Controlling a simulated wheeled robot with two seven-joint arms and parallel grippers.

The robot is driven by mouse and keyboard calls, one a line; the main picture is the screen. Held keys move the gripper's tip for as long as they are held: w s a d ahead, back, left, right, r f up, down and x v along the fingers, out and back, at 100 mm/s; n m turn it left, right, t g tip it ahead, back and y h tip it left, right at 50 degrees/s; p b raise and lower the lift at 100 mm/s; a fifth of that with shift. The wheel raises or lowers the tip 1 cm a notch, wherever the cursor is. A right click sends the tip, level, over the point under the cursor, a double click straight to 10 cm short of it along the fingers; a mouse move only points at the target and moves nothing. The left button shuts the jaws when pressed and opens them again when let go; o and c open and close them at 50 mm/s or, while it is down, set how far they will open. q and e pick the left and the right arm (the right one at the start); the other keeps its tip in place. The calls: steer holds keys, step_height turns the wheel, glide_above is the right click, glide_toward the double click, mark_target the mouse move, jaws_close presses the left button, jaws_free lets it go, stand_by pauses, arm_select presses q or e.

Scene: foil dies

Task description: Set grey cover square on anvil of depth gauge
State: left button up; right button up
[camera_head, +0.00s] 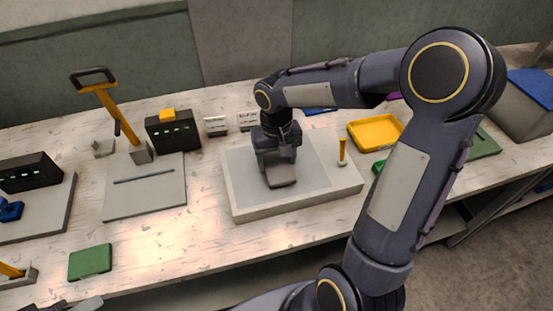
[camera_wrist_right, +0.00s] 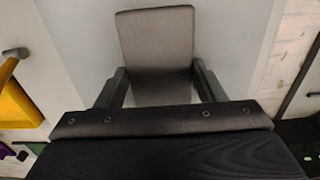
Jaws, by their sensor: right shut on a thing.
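The grey cover (camera_head: 280,174) is a flat dark-grey piece with rounded corners. My right gripper (camera_head: 277,161) is shut on it, over the pale tray (camera_head: 245,209) on the bench; I cannot tell if the cover touches the tray floor. In the right wrist view the cover (camera_wrist_right: 157,45) extends out between the two fingers of this gripper (camera_wrist_right: 160,88). A device with a yellow arm and black handle (camera_head: 103,96) stands at the left back with a grey block (camera_head: 141,153) at its foot. I cannot tell for sure which part is the anvil. My left gripper is not clearly visible.
A flat grey plate (camera_head: 145,200) with a dark slot lies left of the pale tray. A black box with green lights (camera_head: 173,135) stands behind. A yellow tray (camera_head: 375,132) and yellow-handled tool (camera_head: 342,152) are at right. A green block (camera_head: 90,262) lies front left.

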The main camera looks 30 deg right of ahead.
steer(key=shift+f, duration=0.45)
steer(key=shift+f, duration=0.1)
steer(key=o, duration=1)
